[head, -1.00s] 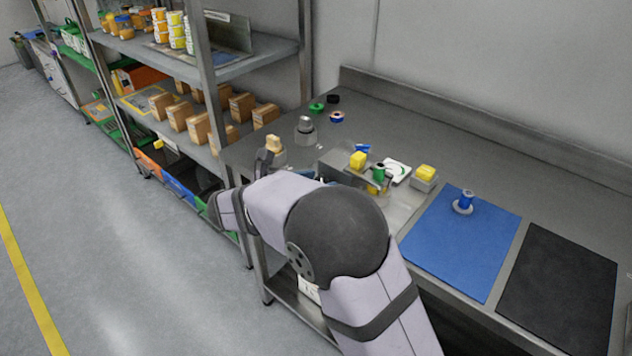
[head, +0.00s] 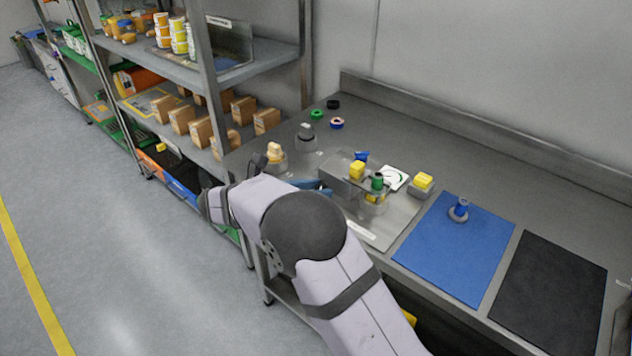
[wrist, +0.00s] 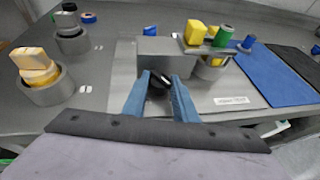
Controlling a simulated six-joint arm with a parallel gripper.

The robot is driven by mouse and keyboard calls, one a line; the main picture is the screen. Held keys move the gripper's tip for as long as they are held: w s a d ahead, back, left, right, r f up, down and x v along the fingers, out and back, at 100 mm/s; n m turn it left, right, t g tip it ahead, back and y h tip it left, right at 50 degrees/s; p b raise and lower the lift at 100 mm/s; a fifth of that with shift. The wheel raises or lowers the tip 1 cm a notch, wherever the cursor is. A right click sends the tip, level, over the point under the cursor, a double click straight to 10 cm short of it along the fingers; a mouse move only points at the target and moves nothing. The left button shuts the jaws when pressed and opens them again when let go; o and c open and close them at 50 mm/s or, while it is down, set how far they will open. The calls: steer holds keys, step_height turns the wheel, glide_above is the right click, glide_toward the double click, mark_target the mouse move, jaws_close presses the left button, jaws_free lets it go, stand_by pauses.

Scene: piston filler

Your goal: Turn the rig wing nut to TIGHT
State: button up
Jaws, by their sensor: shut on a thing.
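The rig is a grey metal block (wrist: 165,48) on a steel plate, with a yellow block (wrist: 195,32) and a green-topped part (wrist: 223,36) beside it. The rig also shows in the head view (head: 340,170). My gripper (wrist: 160,78) has its blue fingers at the front face of the block. They are shut on a small dark part, which looks like the wing nut (wrist: 157,82). Most of the nut is hidden between the fingers, and its angle and any TIGHT mark cannot be read. In the head view my blue fingers (head: 314,185) reach the block's left side.
A holder with a tan block (wrist: 38,66) and a grey holder with a dark-topped part (wrist: 70,30) stand left of the rig. A blue mat (head: 455,245) and a black mat (head: 548,290) lie to the right. Shelves with boxes (head: 200,130) stand at the left.

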steer(key=shift+m+g+h, duration=0.3)
steer(key=o, duration=1)
steer(key=shift+o, duration=0.2)
steer(key=shift+a, duration=0.1)
steer(key=v, duration=0.7)
steer(key=shift+a+r, duration=0.1)
